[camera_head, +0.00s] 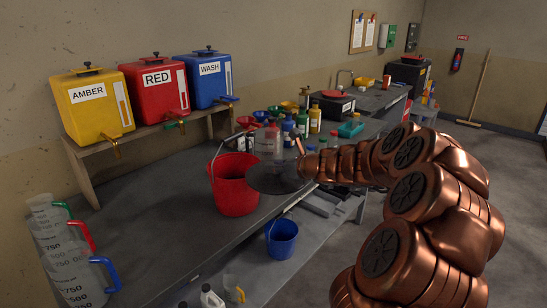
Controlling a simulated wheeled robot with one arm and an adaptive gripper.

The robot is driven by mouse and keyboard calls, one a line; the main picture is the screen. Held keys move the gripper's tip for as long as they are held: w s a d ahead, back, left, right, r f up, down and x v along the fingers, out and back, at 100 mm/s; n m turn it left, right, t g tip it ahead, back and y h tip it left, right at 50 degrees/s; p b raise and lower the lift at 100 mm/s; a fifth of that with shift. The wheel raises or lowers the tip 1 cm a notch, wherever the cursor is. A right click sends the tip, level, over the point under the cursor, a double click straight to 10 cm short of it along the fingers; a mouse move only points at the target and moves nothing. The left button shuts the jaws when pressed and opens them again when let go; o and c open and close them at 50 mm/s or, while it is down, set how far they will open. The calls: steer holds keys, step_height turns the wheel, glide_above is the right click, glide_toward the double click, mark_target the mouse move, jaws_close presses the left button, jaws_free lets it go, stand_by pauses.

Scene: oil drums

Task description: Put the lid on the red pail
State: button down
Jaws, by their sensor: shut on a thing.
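The red pail (234,188) stands upright on the grey bench with its open top showing and its wire handle raised at the left. A dark grey round lid (273,182) is just right of the pail, roughly level with the upper part of its wall. My gripper (303,162) is at the lid's right edge, shut on it. The fingertips are small and partly hidden, so the exact grip is unclear. The lid is beside the pail in the picture, not over its opening; I cannot tell whether they touch.
Amber (99,105), red (156,91) and blue (207,80) drums with taps stand on a shelf behind. Bottles and funnels crowd the bench beyond the pail. A blue bucket (282,238) is on a lower surface in front. Clear jugs (66,255) stand at left.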

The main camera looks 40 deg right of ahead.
steer(key=shift+s+d, duration=0.1)
steer(key=shift+d, duration=0.7)
steer(key=shift+w+a+f+b, duration=0.25)
steer(key=shift+w+a+b, duration=0.3)
steer(key=shift+w, duration=1)
steer(key=shift+w+a+f+b, duration=0.2)
steer(key=shift+w+a+b, duration=0.35)
steer(key=shift+w, duration=1)
steer(key=shift+w+a+f+b, duration=0.25)
steer(key=shift+w+a+b, duration=0.3)
steer(key=shift+w, duration=1)
steer(key=shift+w+a+r, duration=0.1)
steer(key=shift+w, duration=0.35)
steer(key=w+a+p, duration=0.2)
steer(key=w+p, duration=0.2)
steer(key=w, duration=0.4)
steer(key=shift+w+a+f, duration=0.25)
steer(key=shift+w+a, duration=0.15)
steer(key=shift+f, duration=0.55)
steer(key=c, duration=0.8)
jaws_free()
steer(key=shift+c, duration=0.2)
